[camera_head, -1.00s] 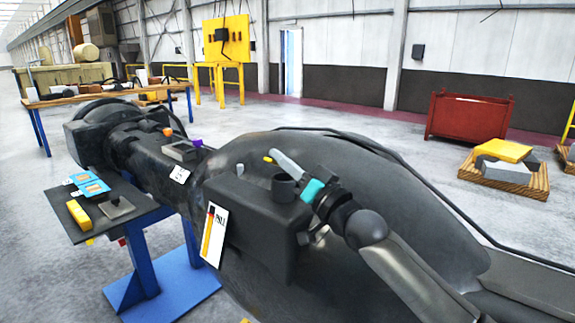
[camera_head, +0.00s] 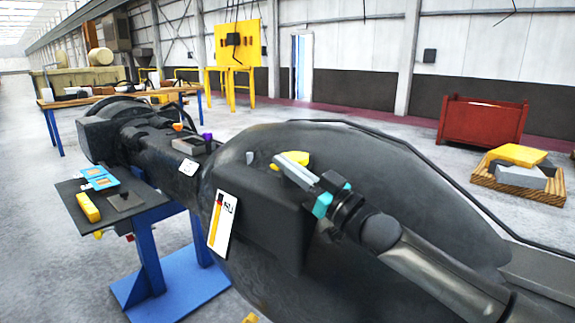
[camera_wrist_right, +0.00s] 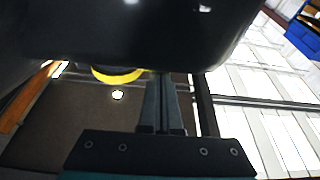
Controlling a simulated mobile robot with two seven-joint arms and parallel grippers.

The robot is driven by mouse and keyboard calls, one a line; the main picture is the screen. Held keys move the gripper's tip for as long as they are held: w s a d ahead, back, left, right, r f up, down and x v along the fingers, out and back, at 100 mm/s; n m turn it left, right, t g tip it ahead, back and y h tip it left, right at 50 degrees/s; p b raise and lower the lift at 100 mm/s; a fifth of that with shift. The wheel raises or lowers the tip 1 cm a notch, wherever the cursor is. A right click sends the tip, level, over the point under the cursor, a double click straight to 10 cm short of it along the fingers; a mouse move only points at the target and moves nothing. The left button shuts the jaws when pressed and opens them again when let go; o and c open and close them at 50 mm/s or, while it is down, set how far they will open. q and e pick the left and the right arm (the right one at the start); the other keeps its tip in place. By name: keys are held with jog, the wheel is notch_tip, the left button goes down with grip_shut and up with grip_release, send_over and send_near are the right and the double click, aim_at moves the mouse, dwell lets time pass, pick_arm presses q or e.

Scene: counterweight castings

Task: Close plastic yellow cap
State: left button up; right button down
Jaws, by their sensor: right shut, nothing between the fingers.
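The yellow cap (camera_head: 294,160) shows at the top of the dark boxy housing (camera_head: 262,205) on the big dark casting. My right gripper (camera_head: 282,160) is shut and empty, its fingers across the front of the cap and hiding part of it. I cannot tell whether they touch. In the right wrist view a yellow curved edge (camera_wrist_right: 118,76) shows left of the shut fingers (camera_wrist_right: 160,98), partly under a dark shape. The opening under the cap is hidden. My left gripper is not in view.
A label (camera_head: 222,224) is on the housing's left face. A small side table (camera_head: 155,196) at left holds blue cards and a yellow block. A grey box and an orange and a purple piece sit on the casting's neck. A red bin (camera_head: 482,121) and a loaded pallet stand behind right.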

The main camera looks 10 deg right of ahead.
jog(key=shift+r, duration=0.1)
dwell(0.4)
jog(key=shift+r+p, duration=0.6)
jog(key=shift+p, duration=0.1)
jog(key=s+d+p, duration=0.1)
jog(key=s+d, duration=0.4)
jog(key=s, duration=0.2)
jog(key=shift+s+d+f, duration=0.25)
jog(key=shift+d+f, duration=0.15)
